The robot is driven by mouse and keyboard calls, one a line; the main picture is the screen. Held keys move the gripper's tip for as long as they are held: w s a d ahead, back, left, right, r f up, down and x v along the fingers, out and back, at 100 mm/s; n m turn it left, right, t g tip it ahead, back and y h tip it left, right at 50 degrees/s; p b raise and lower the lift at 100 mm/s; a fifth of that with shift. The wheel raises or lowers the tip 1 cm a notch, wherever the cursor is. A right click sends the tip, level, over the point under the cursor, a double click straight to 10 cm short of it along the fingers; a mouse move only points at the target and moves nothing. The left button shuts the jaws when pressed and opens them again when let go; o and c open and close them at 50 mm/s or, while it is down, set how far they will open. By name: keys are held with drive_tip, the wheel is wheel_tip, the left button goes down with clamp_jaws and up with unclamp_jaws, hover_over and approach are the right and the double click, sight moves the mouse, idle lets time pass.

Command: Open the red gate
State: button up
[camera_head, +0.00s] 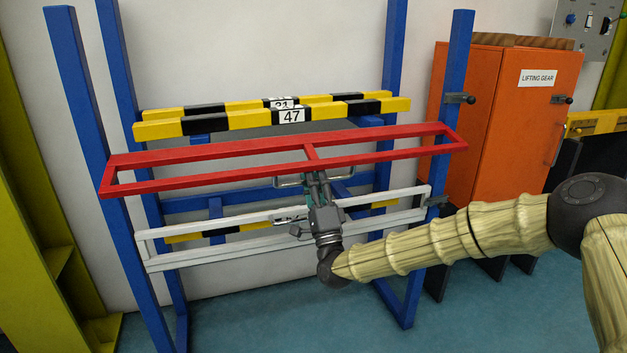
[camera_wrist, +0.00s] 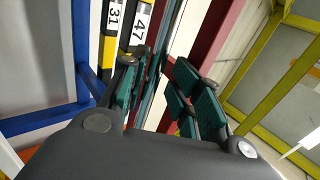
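The red gate (camera_head: 210,153) is a long red frame with a short middle bar, spanning the blue posts below the striped beams. It looks tilted, its lower rail standing out in front of the posts. A grey bar handle (camera_head: 287,183) shows below its middle. My gripper (camera_head: 317,178) is at the right part of this handle, just under the red frame. In the wrist view, my gripper's green-padded fingers (camera_wrist: 163,95) stand apart with a gap between them. A dark red bar (camera_wrist: 222,28) runs beyond them. Whether the handle lies between the fingers is unclear.
Yellow-black beams (camera_head: 230,117) numbered 31 and 47 lie above. A white gate (camera_head: 200,250) with a latch sits below, behind my wrist. Blue posts (camera_head: 75,100) flank the gates. An orange cabinet (camera_head: 500,120) stands close at the right. The floor in front is clear.

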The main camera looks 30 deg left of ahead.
drive_tip(key=v, duration=1.2)
drive_tip(key=shift+c, duration=0.2)
